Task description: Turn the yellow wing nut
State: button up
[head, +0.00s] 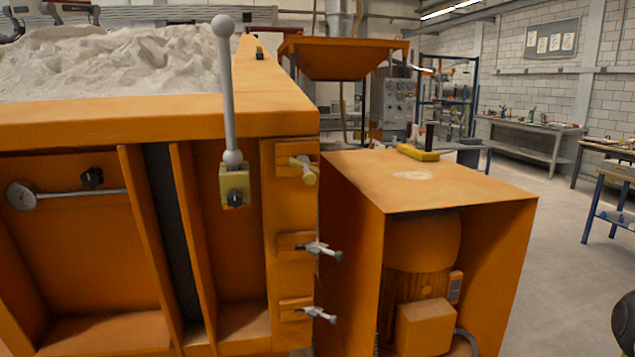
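The yellow wing nut (304,168) is pale yellow and sits at the top of the orange corner post (285,215) of the sandbed, just below the rim. Two grey wing nuts sit below it on the same post, a middle one (318,249) and a lower one (317,313). Nothing covers the yellow one. My gripper is not in view, so its opening and any hold cannot be seen.
A grey lever (228,95) with ball ends stands left of the post. An orange motor housing (455,185) stands close to its right, with a yellow-handled tool (418,153) on top. A dark rounded shape (625,318) is cut off at the right edge. Open floor (560,265) lies right.

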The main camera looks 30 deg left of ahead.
aim_at(299, 163)
jog(key=z, duration=1.65)
jog(key=k, duration=1.15)
jog(key=u, duration=1.75)
